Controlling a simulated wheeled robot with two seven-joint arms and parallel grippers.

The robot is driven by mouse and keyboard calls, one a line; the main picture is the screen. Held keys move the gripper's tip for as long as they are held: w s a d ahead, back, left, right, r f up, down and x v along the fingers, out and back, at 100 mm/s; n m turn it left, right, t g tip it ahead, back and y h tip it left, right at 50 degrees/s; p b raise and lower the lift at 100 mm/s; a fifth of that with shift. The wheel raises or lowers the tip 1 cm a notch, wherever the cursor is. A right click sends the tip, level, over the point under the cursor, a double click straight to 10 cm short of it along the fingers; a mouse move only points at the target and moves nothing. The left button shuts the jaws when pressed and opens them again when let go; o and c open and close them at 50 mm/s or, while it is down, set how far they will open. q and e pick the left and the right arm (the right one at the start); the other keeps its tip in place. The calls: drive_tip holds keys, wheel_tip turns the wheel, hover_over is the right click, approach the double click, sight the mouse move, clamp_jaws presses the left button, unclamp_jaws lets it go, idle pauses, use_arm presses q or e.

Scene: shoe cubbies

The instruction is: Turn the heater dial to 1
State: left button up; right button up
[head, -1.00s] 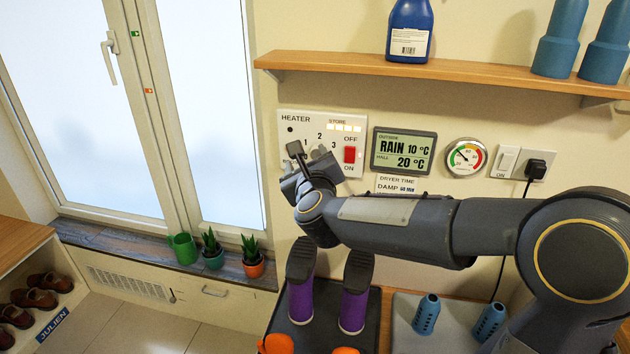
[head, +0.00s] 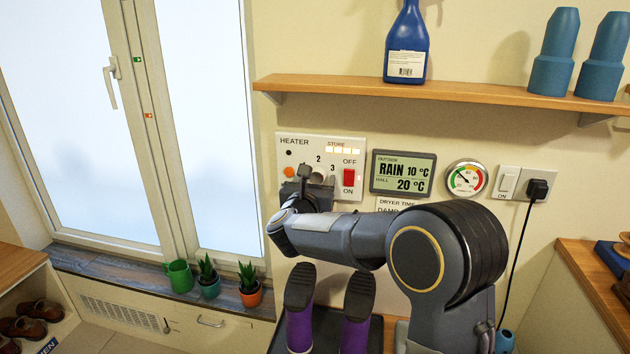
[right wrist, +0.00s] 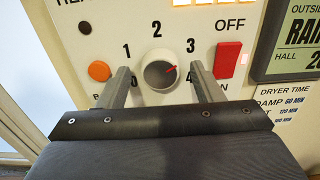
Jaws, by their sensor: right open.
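The heater panel (head: 310,143) is a white plate on the wall with a round dial (right wrist: 158,75). The mark 1 (right wrist: 126,50) is at the dial's upper left. My right gripper (right wrist: 160,69) is open, with one finger on each side of the dial and gaps between them and it. In the head view my right gripper (head: 314,176) is in front of the panel and partly hides the dial. My left gripper is not in view.
A red switch (head: 349,178) and an orange button (right wrist: 99,71) flank the dial closely. A weather display (head: 403,173) is to the right. A wooden shelf (head: 450,93) is above, and purple boots (head: 357,310) stand below my arm.

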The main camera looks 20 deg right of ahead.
drive_tip(key=shift+c, duration=0.3)
drive_tip(key=c, duration=0.9)
